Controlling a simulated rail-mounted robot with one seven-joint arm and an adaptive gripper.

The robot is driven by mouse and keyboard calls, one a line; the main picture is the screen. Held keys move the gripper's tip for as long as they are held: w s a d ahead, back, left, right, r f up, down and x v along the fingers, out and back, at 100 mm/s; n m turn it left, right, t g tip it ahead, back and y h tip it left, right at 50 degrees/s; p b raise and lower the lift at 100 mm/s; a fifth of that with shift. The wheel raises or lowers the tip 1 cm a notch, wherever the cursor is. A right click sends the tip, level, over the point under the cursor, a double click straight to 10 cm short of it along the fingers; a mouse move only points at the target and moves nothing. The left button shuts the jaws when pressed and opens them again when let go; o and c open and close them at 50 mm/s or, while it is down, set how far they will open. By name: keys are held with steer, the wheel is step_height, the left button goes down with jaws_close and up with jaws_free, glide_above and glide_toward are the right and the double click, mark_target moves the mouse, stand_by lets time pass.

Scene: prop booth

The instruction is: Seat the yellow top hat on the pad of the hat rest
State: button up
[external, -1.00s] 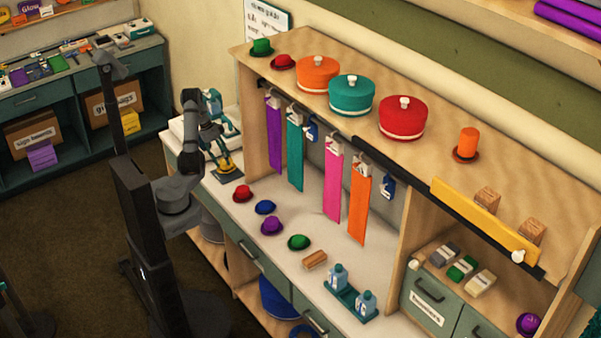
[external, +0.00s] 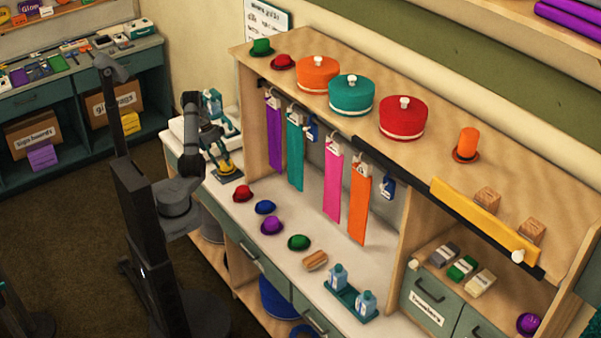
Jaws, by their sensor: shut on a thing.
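A small yellow shape, which looks like the yellow top hat (external: 226,168), is at the left end of the white counter, just below my gripper (external: 223,155). My gripper points down and is shut on it, though the fingers are tiny and partly hidden. A dark, flat base (external: 228,177), perhaps of the hat rest, shows right under the hat. The pad itself is hidden, and I cannot tell whether the hat touches it.
Red (external: 242,193), blue (external: 265,207), purple (external: 272,226) and green (external: 299,242) hats line the counter's front. Hanging cloth strips (external: 333,178) stand behind them. A shelf above holds large round boxes (external: 351,95) and an orange top hat (external: 467,144).

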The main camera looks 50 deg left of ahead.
steer(key=shift+f+b, duration=0.55)
steer(key=shift+b, duration=0.2)
steer(key=o, duration=1)
steer(key=v, duration=1.2)
steer(key=shift+r, duration=0.1)
steer(key=x, duration=1.2)
steer(key=shift+r+p, duration=0.3)
steer(key=shift+p, duration=0.3)
steer(key=shift+f, duration=0.15)
